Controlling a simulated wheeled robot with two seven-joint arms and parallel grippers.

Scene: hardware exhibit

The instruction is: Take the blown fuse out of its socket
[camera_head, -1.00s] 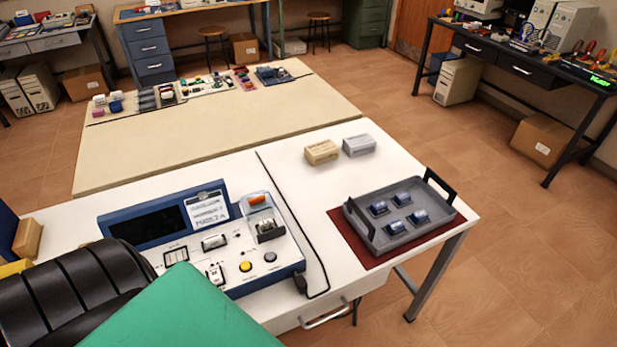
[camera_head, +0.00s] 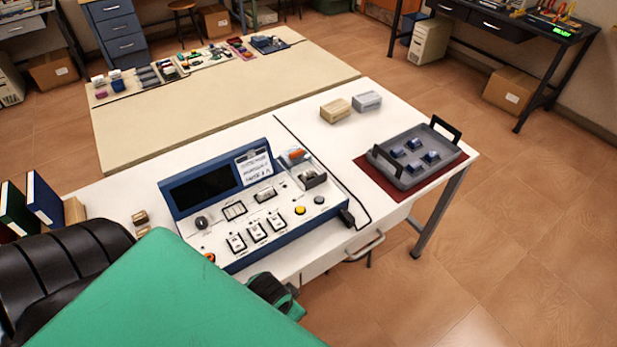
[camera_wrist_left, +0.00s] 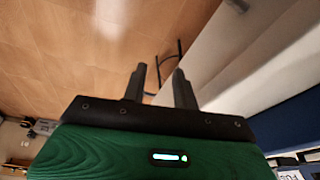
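The blue and white control panel (camera_head: 240,205) stands on the white table. At its upper right is a dark socket holder (camera_head: 313,179) with a pale cylindrical fuse-like part, beside a clear cover with an orange piece (camera_head: 297,154). I cannot tell whether this fuse is blown. Another small cylinder (camera_head: 265,195) sits mid-panel. A black and green part of my left arm shows at the table's front edge in the head view; its fingers are not clear there. In the left wrist view, my left gripper (camera_wrist_left: 158,82) is open and empty, over the floor beside the table. My right gripper is out of view.
A black cable crosses the table right of the panel. A drawer handle (camera_head: 365,246) sticks out in front.

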